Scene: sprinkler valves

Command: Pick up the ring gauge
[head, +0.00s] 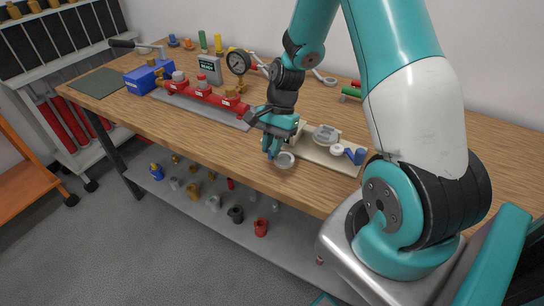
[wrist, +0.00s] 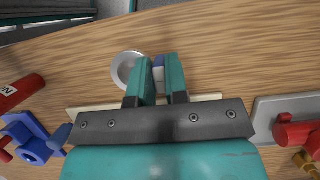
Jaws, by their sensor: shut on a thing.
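The ring gauge (head: 285,166) is a small silver-grey ring near the front edge of the wooden bench in the head view. It also shows in the wrist view (wrist: 117,72), just left of the fingers and partly hidden by the left one. My gripper (head: 271,148) points down beside it, in front of the cream board. In the wrist view its teal fingers (wrist: 160,78) are close together, with a small blue and pale part between them. They are shut on the ring gauge at its side. I cannot tell whether the ring touches the bench.
The cream board (head: 318,156) behind carries a grey round part (head: 327,134), a white ring and a blue part (head: 360,156). A red valve manifold (head: 205,94) on a grey plate stands to the left. Bare wood lies along the front edge. Several fittings sit on the lower shelf.

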